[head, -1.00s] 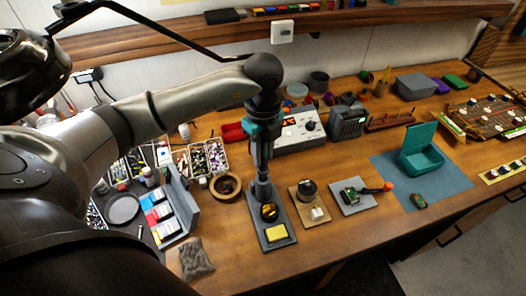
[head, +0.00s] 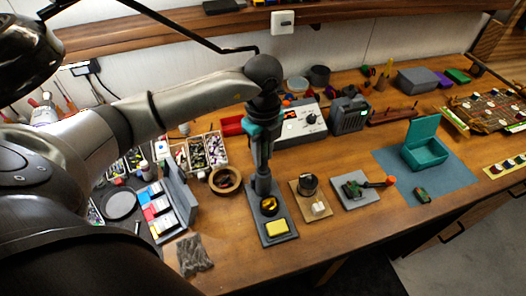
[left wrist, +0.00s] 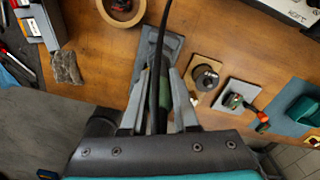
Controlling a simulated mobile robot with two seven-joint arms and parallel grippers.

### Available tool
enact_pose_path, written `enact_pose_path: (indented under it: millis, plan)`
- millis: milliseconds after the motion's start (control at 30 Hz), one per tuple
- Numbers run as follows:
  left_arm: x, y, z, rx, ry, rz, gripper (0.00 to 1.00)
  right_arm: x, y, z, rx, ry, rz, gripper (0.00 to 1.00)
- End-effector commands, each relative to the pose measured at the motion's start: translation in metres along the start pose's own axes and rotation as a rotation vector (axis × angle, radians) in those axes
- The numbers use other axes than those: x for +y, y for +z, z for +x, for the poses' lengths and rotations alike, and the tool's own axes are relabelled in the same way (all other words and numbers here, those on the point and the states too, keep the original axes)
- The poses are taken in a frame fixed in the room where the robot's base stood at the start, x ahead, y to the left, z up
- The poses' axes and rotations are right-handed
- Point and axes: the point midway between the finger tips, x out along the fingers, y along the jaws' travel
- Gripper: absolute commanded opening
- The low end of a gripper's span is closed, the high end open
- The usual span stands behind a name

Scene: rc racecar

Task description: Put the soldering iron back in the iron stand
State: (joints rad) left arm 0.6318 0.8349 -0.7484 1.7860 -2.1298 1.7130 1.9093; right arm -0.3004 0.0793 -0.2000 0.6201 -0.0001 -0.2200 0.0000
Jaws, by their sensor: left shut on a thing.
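The iron stand is a grey slab (head: 289,238) with a yellow sponge at its front and a brass-coloured round part behind the sponge. My left gripper (head: 262,184) points down over the rear of the stand, and it hides that part of it. In the left wrist view the left gripper (left wrist: 160,112) is shut on the soldering iron (left wrist: 164,86), whose dark green handle lies between the fingers with a black cable running up from it. The iron's tip is hidden, so I cannot tell whether it is inside the holder. My right gripper is not in view.
A tape roll (head: 225,181) lies left of the stand. A tan pad with a small spool (head: 308,184) and a grey pad with a small part (head: 354,189) lie to its right. A soldering station (head: 301,122) stands behind. Bare table lies in front.

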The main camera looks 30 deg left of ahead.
Motion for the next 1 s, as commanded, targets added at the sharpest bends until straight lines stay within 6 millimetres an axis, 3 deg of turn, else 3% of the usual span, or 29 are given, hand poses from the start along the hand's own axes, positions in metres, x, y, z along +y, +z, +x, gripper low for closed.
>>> enact_pose_path:
  millis: [233, 267, 300, 533, 733, 933, 1000]
  plan:
    - [-0.0001, -0.0001, 0.0001, 0.000, 0.000, 0.000, 0.00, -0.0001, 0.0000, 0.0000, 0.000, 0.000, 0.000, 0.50]
    - [-0.0002, -0.0001, 0.0001, 0.000, -0.001, 0.000, 0.31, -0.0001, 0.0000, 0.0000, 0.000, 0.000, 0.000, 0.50]
    - [-0.0002, -0.0001, 0.0001, 0.000, -0.001, 0.000, 0.36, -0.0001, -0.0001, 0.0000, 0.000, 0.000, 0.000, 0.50]
    - [-0.0002, 0.0000, 0.0000, 0.000, -0.001, 0.000, 0.62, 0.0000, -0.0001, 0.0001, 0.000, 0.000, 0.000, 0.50]
    - [0.0000, -0.0001, 0.0002, 0.000, 0.000, 0.000, 0.64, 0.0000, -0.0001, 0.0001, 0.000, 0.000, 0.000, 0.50]
    - [0.0000, 0.0000, 0.0002, 0.000, 0.000, 0.000, 0.87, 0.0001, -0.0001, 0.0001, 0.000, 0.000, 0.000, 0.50]
    - [0.0000, 0.0000, 0.0002, 0.000, 0.000, 0.000, 0.88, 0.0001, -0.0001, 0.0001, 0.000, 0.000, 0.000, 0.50]
